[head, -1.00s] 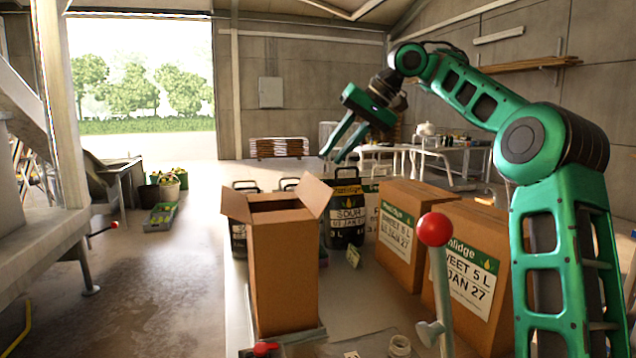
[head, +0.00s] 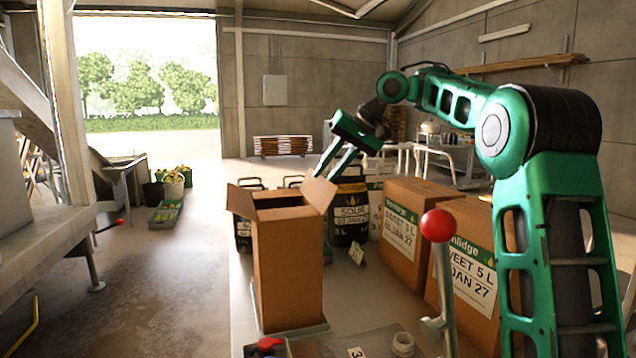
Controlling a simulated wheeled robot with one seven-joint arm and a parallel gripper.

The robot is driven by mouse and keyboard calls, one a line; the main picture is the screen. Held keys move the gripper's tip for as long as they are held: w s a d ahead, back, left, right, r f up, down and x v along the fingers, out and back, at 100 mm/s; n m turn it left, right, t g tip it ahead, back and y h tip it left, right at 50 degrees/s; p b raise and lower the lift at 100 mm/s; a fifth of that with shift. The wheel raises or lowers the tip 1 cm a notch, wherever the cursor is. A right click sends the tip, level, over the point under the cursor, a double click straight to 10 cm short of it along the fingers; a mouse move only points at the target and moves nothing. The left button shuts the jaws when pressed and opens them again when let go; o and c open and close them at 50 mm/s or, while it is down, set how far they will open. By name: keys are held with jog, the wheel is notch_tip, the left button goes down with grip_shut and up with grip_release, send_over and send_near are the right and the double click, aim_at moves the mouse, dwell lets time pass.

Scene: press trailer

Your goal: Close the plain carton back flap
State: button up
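The plain carton (head: 290,270) stands upright on the bench, tall and brown, with its top at least partly open. Its left flap (head: 241,202) and right flap (head: 319,193) stick outward and up. A dark opening shows between them. The back flap is hard to make out at the far rim, and I cannot tell its angle. My gripper (head: 329,174) points down and left, just above the right flap in the picture. Its two green fingers are apart with nothing seen between them. The fingertips' lower ends are close to the flap's top edge in view; contact cannot be told.
Black labelled jugs (head: 350,213) stand behind the carton. Two printed cartons (head: 408,230) stand to its right. A red-knobbed lever (head: 437,226) rises in front. The floor at left is open.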

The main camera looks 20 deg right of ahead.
aim_at(316, 188)
jog(key=shift+x, duration=1.35)
grip_shut()
